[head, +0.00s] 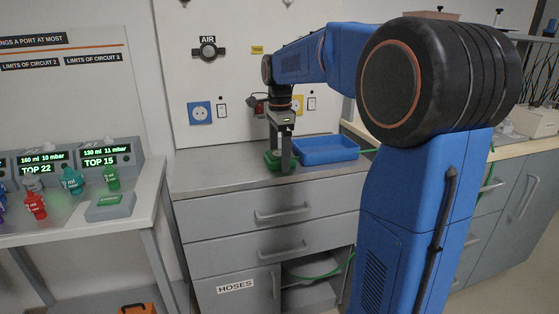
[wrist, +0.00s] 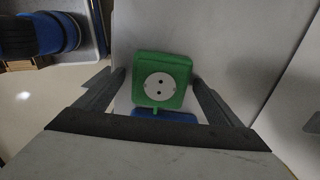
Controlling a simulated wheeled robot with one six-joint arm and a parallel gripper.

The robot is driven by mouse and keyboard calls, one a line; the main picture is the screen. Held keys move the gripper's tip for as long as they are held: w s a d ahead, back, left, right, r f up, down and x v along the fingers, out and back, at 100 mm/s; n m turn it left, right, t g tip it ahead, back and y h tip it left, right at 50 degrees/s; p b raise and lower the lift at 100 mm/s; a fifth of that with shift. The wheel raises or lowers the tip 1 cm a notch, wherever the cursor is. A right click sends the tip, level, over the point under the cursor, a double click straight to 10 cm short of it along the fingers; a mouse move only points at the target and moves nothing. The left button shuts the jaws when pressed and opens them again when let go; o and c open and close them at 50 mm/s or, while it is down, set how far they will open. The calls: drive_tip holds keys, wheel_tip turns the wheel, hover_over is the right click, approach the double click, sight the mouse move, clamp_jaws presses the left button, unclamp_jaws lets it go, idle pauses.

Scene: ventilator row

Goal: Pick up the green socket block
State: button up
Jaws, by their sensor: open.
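The green socket block (wrist: 161,81) sits on the grey counter (wrist: 233,40) in the wrist view, with its pale round two-hole face toward the camera. My gripper (head: 285,160) points down over the block. In the wrist view the fingers of my gripper (wrist: 160,78) are apart, one on each side of the block, with a gap on both sides. I cannot tell how far down the fingers reach beside it.
A blue tray (head: 325,149) stands just right of the block on the counter. Wall sockets (head: 199,113) and an air outlet (head: 208,47) are on the panel behind. A table with ventilator units (head: 110,155) and coloured pieces stands at the left. The counter's front left is clear.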

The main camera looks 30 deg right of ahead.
drive_tip(key=shift+r, duration=0.1)
drive_tip(key=c, duration=1.5)
